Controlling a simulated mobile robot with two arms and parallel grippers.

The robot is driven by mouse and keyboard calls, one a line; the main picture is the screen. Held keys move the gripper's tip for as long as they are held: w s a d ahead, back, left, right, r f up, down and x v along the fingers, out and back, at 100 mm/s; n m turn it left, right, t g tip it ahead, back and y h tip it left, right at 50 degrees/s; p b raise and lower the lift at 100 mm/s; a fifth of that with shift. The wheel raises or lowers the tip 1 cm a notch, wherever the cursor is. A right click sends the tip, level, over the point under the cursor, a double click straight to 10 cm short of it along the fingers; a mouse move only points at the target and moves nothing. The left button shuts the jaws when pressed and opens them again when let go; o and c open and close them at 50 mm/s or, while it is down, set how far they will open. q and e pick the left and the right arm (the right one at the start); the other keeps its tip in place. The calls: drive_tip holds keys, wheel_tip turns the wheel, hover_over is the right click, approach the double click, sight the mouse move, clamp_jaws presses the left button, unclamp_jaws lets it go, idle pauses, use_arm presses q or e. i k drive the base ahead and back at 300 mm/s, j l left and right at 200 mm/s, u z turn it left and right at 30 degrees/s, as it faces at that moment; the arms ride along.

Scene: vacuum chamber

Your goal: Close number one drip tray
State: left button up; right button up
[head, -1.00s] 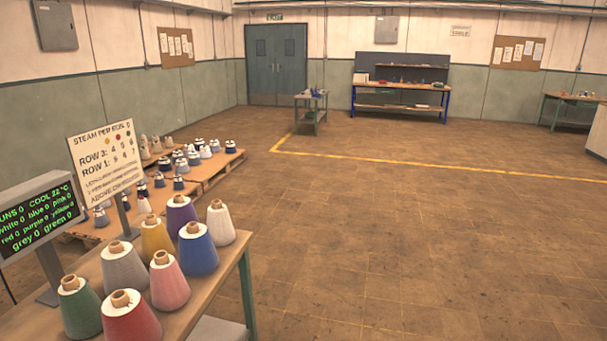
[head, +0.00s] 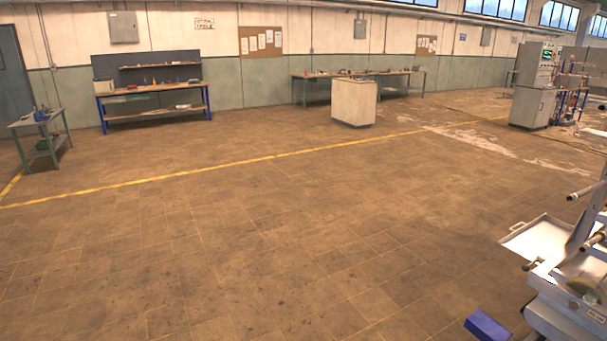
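A shallow white tray (head: 540,240) with a small handle at its far left corner sticks out low from a grey machine (head: 573,300) at the right edge of the head view. It looks like an open drip tray, but I cannot read a number on it. The right part of the machine is cut off by the picture edge, and machine parts hide the tray's inner end. Neither of my grippers is in view.
A wide stretch of brown tiled floor (head: 260,240) lies clear. A blue block-like part (head: 487,326) sits low beside the machine. A grey control cabinet (head: 532,90) stands far right.

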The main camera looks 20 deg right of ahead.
sight(544, 236)
drive_tip(key=i+l+z, duration=0.2)
drive_tip(key=i+z, duration=0.25)
drive_tip(key=i, duration=0.4)
drive_tip(key=i+z, duration=0.45)
drive_tip(key=i, duration=0.35)
drive_tip(key=i+j+z, duration=0.2)
drive_tip(key=i+z, duration=0.3)
drive_tip(key=i+j+z, duration=0.7)
drive_tip(key=z, duration=0.25)
drive_tip(key=i+j+z, duration=0.25)
drive_tip(key=j+z, duration=0.2)
drive_tip(key=j, duration=0.3)
drive_tip(key=i+j+z, duration=0.4)
drive_tip(key=j, duration=0.25)
drive_tip(key=i+l, duration=0.3)
drive_tip(key=i, duration=0.15)
drive_tip(key=i+l, duration=0.3)
drive_tip(key=i, duration=0.15)
drive_tip(key=i+l, duration=0.3)
drive_tip(key=i, duration=0.15)
